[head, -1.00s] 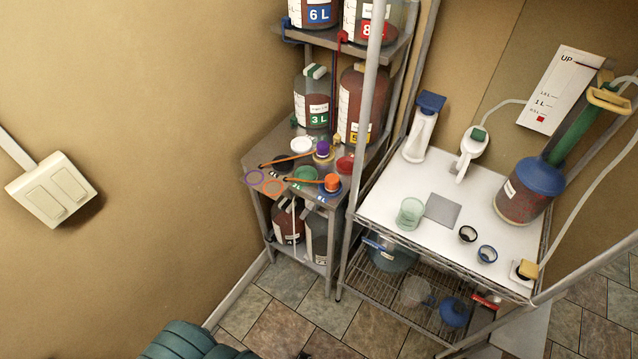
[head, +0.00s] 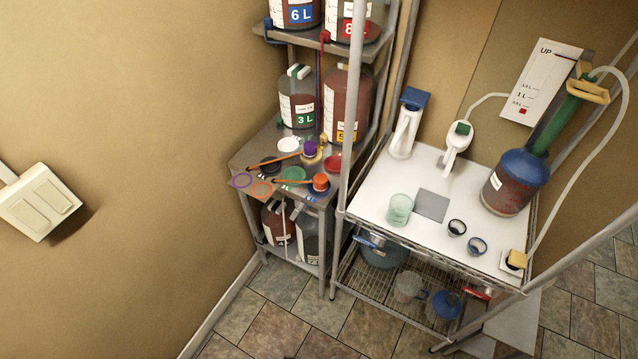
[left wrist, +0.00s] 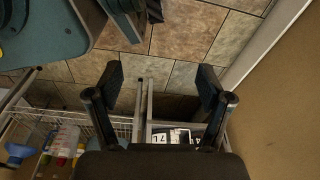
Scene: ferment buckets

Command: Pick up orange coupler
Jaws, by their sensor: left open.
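The orange coupler (head: 320,182) stands upright on the front right part of the metal shelf's top (head: 245,160) in the head view. A blue ring shows around its base. A purple-capped coupler (head: 310,150) stands behind it. My left gripper (left wrist: 161,80) shows only in the left wrist view. Its two black fingers are spread apart with nothing between them, above the tiled floor and the shelf edges. The orange coupler cannot be made out in that view. My right gripper is in neither view.
Colored rings and lids, including a green one (head: 293,175), lie close around the coupler. A metal post (head: 350,120) rises just right of it. A white-topped wire cart (head: 375,205) with a glass cup (head: 399,210) stands to the right. The wall (head: 120,260) is at left.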

